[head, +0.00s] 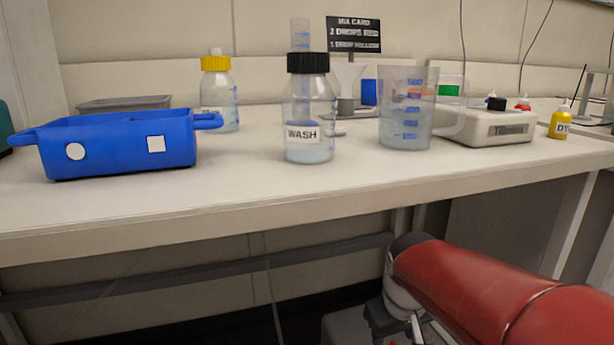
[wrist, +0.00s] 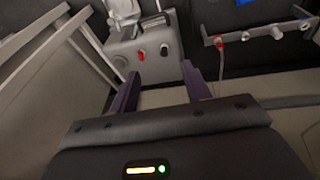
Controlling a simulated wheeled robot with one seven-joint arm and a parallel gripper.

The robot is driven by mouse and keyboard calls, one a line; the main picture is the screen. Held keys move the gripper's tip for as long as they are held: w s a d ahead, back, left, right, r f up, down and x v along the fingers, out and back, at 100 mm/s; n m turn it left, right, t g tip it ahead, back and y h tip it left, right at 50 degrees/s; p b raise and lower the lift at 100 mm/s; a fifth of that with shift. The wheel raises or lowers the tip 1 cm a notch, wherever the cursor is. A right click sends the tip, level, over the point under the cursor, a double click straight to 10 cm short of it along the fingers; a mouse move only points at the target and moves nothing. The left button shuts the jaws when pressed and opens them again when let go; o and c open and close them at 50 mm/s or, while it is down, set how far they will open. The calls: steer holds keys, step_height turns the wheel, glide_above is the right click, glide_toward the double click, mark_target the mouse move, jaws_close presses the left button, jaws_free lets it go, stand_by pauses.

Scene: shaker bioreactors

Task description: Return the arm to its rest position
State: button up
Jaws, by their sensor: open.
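My red arm (head: 480,290) shows at the lower right of the head view, in front of and below the bench edge. My gripper is outside the head view or hidden there. In the wrist view my gripper (wrist: 160,88) shows two dark purple fingers held wide apart, with nothing between them. Beyond the fingers is a grey box-like body (wrist: 148,52) with a red and a black knob, apart from the fingertips.
The bench (head: 250,190) holds a blue tray (head: 115,160), a WASH bottle (head: 309,110), a yellow-capped bottle (head: 217,90), a measuring jug (head: 405,110), a white device (head: 495,125) and a yellow DY bottle (head: 560,122). A dark rail (head: 200,275) runs beneath it.

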steer(key=s+r+m+t, duration=0.2)
steer(key=s+m, duration=0.1)
steer(key=s, duration=1)
step_height(320, 180, up, 7)
steer(key=p, duration=0.7)
steer(key=shift+s+y, duration=0.15)
steer(key=shift+y, duration=0.15)
steer(key=shift+f, duration=0.1)
